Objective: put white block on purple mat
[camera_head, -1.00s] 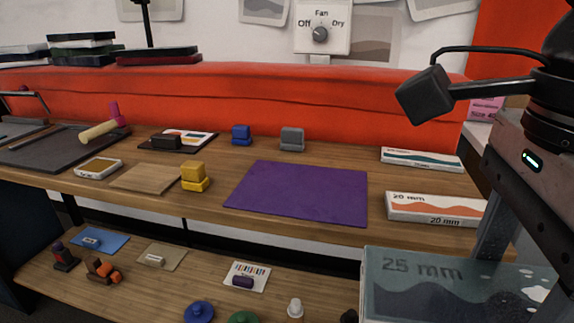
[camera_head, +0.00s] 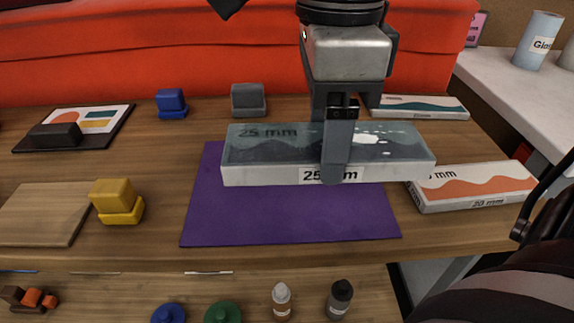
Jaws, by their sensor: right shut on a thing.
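The purple mat (camera_head: 290,220) lies flat on the wooden shelf top. My right gripper (camera_head: 337,165) is shut on a long flat block (camera_head: 265,175) with white sides and a grey-blue top printed "25 mm". The block is level and lies crosswise over the back part of the mat, its right end reaching past the mat's right edge. I cannot tell whether its underside touches the mat. One finger shows on its front face; the other is hidden behind. My left gripper is out of view.
A white box with an orange wave (camera_head: 470,186) lies close to the block's right end. A teal-striped box (camera_head: 420,106) lies behind. A yellow block (camera_head: 117,201) stands left of the mat; blue (camera_head: 171,103) and grey (camera_head: 248,99) ones stand behind it. The mat's front is clear.

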